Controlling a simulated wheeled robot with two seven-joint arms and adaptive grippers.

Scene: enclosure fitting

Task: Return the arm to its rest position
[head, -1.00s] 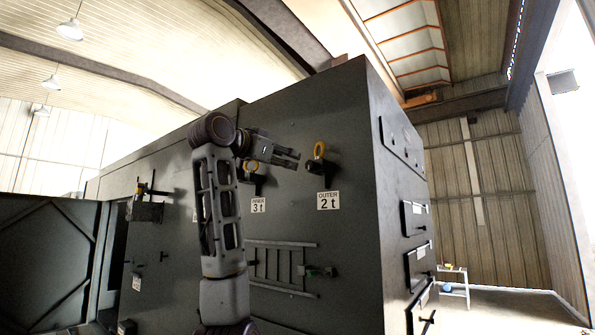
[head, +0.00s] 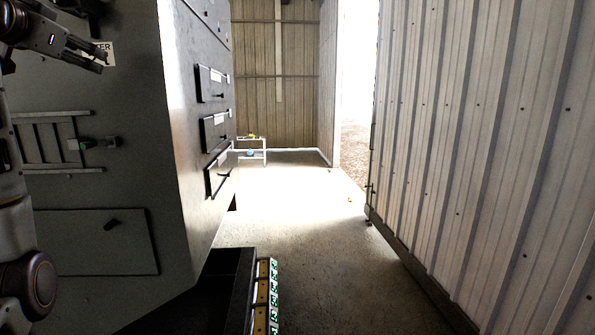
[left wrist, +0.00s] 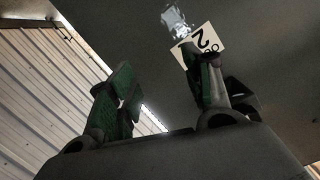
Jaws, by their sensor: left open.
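My left arm shows at the left edge of the head view, partly cut off. Its gripper (head: 101,60) is at the upper left, in front of the dark grey cabinet (head: 105,185) and overlapping a white label (head: 108,46). In the left wrist view my left gripper (left wrist: 165,88) has its two green-padded fingers spread apart with nothing between them. Beyond the fingers is the white label with a "2" (left wrist: 204,42) on the dark panel. My right gripper is in neither view.
The cabinet's side has several black-framed fittings (head: 215,132). A ladder-like rack (head: 50,145) is on its front. A dark ledge with a green-marked strip (head: 264,297) stands low in front. A small white table (head: 251,150) is far back. A corrugated wall (head: 480,130) bounds the right; the floor (head: 310,225) between is mostly clear.

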